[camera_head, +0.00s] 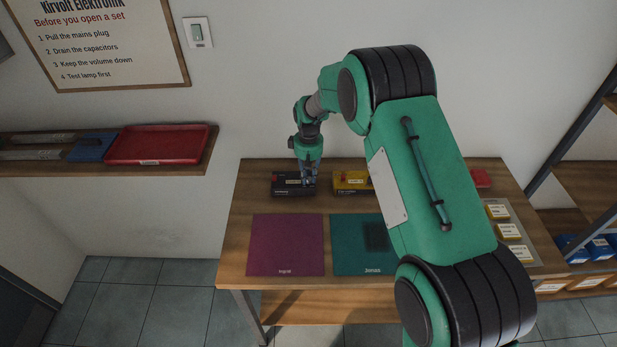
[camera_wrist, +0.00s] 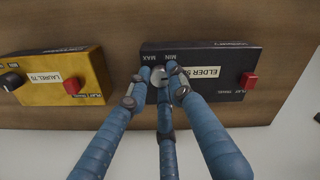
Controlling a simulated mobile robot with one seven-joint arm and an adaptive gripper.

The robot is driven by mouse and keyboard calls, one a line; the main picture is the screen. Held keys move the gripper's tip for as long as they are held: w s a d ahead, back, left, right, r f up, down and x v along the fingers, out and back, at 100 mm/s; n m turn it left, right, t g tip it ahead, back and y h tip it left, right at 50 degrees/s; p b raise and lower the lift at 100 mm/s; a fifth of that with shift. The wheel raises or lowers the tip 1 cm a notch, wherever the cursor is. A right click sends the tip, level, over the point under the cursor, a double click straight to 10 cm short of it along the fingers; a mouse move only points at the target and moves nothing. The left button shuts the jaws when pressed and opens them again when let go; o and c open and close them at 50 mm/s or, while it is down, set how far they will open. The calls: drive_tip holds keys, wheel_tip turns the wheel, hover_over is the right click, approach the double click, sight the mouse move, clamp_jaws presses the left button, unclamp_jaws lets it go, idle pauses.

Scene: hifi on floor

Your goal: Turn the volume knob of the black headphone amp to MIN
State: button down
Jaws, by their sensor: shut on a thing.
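The black headphone amp (camera_head: 283,188) stands at the back left of the table. In the wrist view the amp (camera_wrist: 215,60) appears upside down, with a label reading "ELDER S…", a red switch (camera_wrist: 249,81) and the marks MAX and MIN beside its knob. The volume knob (camera_wrist: 164,80) sits between my blue fingers and is partly covered by them. My gripper (camera_head: 308,184) is shut on the knob, and it also shows in the wrist view (camera_wrist: 164,77). I cannot tell exactly where the knob points.
A yellow box (camera_head: 346,182) labelled "LAUREL 70" stands close beside the amp, and it also shows in the wrist view (camera_wrist: 62,76). A purple mat (camera_head: 286,243) and a teal mat (camera_head: 353,258) lie in front. A shelf with a red tray (camera_head: 157,145) is at left.

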sight(308, 178)
drive_tip(key=shift+n, duration=1.6)
drive_tip(key=c, duration=1.5)
unclamp_jaws()
drive_tip(key=shift+c, duration=0.2)
drive_tip(key=shift+r, duration=0.15)
wheel_tip(308, 178, up, 12)
